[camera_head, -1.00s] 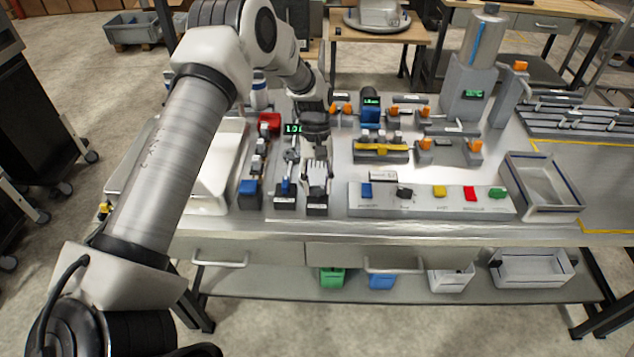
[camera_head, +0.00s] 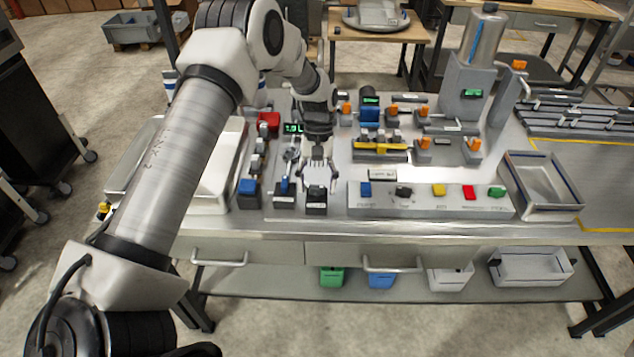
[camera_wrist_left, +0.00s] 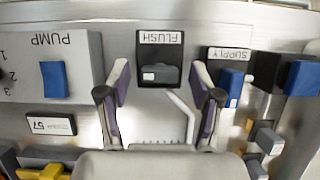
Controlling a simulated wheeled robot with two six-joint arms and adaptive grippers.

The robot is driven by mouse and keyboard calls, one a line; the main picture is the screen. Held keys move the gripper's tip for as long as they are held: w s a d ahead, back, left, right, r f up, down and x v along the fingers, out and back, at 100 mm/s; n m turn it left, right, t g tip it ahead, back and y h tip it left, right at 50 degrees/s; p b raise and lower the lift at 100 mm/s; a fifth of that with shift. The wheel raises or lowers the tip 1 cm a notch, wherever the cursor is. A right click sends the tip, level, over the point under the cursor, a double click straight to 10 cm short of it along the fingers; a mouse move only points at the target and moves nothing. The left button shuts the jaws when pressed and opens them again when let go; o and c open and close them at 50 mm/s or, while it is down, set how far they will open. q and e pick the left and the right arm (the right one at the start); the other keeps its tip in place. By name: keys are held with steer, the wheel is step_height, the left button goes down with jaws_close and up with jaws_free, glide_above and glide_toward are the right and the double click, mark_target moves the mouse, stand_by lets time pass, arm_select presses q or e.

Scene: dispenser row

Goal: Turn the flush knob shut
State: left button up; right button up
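The flush knob (camera_wrist_left: 160,73) is a small dark grey bar on a black block. In the left wrist view it lies crosswise under an upside-down FLUSH label (camera_wrist_left: 160,37). My left gripper (camera_wrist_left: 161,72) is open, with one finger on each side of the knob and a gap to both. I cannot tell how far above the knob the fingertips are. In the head view my left gripper (camera_head: 319,183) is over the flush block (camera_head: 316,209) near the table's front, its fingers partly hiding the knob. My right gripper is not in view.
The supply block with a blue knob (camera_wrist_left: 231,85) stands close beside the flush block. The pump panel (camera_head: 428,203) is on the other side. A bent pale rod (camera_wrist_left: 184,112) lies near the fingers. A green display (camera_head: 292,128) and a white tray (camera_head: 222,178) are nearby.

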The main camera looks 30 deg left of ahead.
arm_select(q)
steer(key=v, duration=1.2)
steer(key=shift+a, duration=0.1)
